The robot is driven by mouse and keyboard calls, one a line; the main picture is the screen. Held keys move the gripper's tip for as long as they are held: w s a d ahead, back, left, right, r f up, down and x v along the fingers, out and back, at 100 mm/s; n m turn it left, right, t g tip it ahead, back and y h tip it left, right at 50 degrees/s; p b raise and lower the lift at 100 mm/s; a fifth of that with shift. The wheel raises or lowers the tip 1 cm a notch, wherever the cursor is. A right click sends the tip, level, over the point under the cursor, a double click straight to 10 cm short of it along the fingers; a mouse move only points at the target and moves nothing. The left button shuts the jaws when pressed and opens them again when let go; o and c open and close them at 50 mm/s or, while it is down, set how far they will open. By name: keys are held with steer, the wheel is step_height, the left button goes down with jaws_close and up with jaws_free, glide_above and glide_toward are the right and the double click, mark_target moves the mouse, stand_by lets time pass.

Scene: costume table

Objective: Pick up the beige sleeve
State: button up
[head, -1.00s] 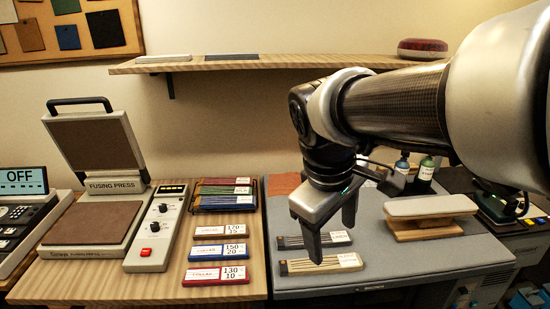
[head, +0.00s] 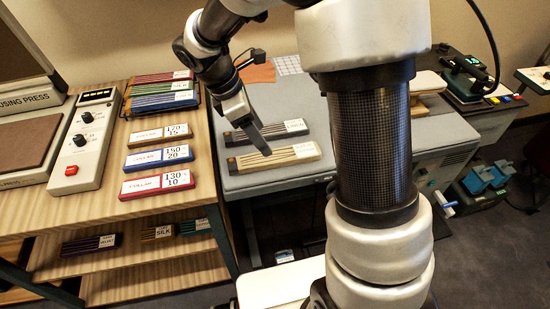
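The beige sleeve (head: 280,158), a flat beige strip with dark lines and a white label at its right end, lies on the front of the grey pad (head: 262,181). A dark grey strip (head: 261,134) with a white label lies just behind it. My gripper (head: 266,150) points down at the beige sleeve, with a dark finger crossing in front of the grey strip and its tip over the beige sleeve's top. Only one finger shows clearly, so its opening and any contact cannot be told.
Brown, blue and red labelled strips (head: 158,184) lie on the wooden table to the left, near a rack of strips (head: 162,92) and the fusing press controls (head: 86,140). My arm hides the pad's right part. A small padded board (head: 428,82) stands beyond it.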

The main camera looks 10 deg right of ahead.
mark_target(276, 156)
steer(key=b+x, duration=0.1)
steer(key=x, duration=0.7)
steer(key=shift+d, duration=0.2)
steer(key=c, duration=1.2)
